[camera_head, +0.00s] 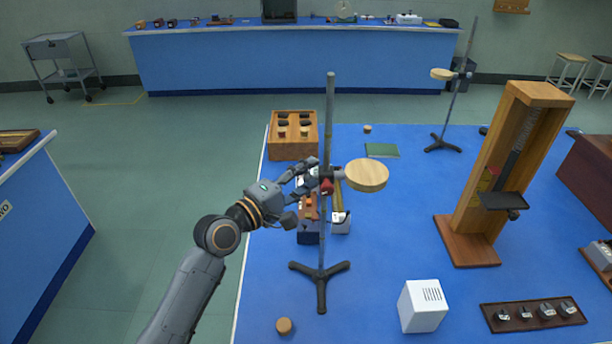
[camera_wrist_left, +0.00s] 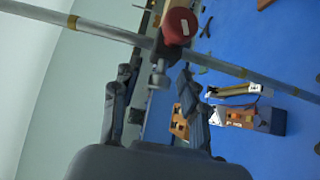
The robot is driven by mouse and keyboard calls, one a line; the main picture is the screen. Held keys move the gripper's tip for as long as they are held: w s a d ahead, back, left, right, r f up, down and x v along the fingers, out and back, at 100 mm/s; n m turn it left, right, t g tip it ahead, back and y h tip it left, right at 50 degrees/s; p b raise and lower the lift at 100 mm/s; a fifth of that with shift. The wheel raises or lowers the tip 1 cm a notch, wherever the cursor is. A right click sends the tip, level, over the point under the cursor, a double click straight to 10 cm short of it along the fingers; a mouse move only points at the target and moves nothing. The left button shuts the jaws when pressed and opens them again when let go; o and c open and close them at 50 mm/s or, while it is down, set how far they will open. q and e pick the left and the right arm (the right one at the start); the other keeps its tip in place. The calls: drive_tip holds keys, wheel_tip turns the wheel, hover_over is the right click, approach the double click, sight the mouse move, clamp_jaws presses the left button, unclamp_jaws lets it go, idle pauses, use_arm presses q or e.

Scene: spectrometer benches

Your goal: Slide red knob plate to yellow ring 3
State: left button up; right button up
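A round wooden plate (camera_head: 367,175) is held by a clamp on an upright grey rod (camera_head: 328,125) with a black tripod foot (camera_head: 320,276). The clamp has a red knob (camera_head: 326,186), which shows large in the left wrist view (camera_wrist_left: 180,26). Ring numbers cannot be read. My left gripper (camera_head: 312,177) is open beside the rod; its fingertips (camera_wrist_left: 157,76) are apart around the clamp's grey screw end.
A second stand (camera_head: 458,85) with a smaller plate is at the back right. A wooden box (camera_head: 292,148), small devices (camera_head: 308,222) and a green book (camera_head: 382,150) lie near the rod. A tall wooden frame (camera_head: 507,165) and white box (camera_head: 422,306) stand to the right.

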use_arm(q)
drive_tip(key=shift+s+a, duration=0.1)
drive_tip(key=v, duration=1.1)
drive_tip(key=shift+s+a, duration=0.25)
